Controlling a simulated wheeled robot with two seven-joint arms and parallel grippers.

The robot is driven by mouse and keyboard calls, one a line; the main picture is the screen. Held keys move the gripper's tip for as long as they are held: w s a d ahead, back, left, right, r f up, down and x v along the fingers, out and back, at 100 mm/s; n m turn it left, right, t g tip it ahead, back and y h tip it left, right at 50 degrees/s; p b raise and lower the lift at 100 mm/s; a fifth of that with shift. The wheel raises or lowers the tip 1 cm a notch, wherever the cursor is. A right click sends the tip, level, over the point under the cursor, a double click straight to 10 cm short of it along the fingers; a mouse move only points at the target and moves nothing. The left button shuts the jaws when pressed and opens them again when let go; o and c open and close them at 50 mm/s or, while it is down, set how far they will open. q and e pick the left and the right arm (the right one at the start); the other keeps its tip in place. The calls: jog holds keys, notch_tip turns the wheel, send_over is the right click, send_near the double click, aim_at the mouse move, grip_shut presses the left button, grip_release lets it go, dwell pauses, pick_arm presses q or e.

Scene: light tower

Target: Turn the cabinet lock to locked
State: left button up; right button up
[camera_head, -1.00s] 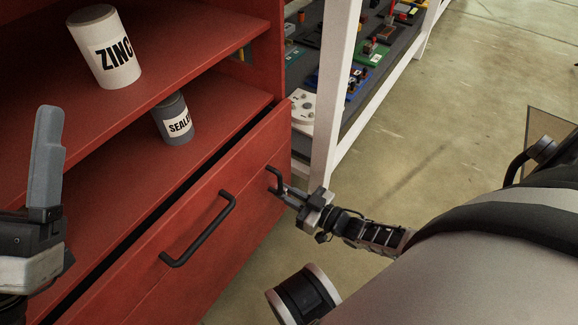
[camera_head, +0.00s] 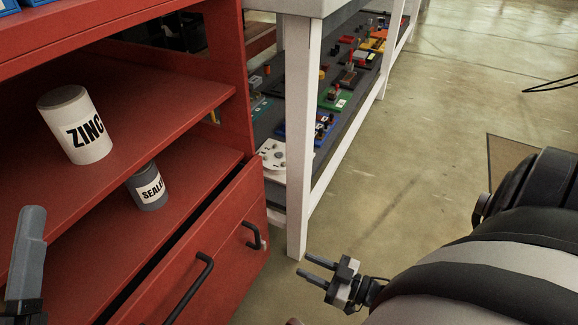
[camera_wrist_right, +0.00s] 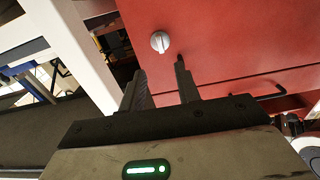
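The red cabinet (camera_head: 222,228) stands at the left with open shelves above a drawer that sits slightly out. Its lock (camera_wrist_right: 160,42) is a round pale-grey knob with a raised ridge running about upright in the right wrist view; I cannot read any locked mark. In the head view the lock (camera_head: 264,244) is a small grey bit beside the black handle. My right gripper (camera_head: 304,264) is open and empty, apart from the cabinet front. In the right wrist view its fingertips (camera_wrist_right: 159,66) lie just below the knob. My left gripper (camera_head: 28,250) shows only one finger.
A black handle (camera_head: 256,235) and a longer one (camera_head: 190,290) stick out of the cabinet front. A ZINC can (camera_head: 75,125) and a SEAL-labelled can (camera_head: 147,187) stand on the shelves. A white bench leg (camera_head: 302,140) rises close behind my right gripper.

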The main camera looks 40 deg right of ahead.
jog(key=v, duration=0.3)
jog(key=shift+s+d, duration=0.15)
jog(key=shift+s, duration=0.1)
dwell(0.5)
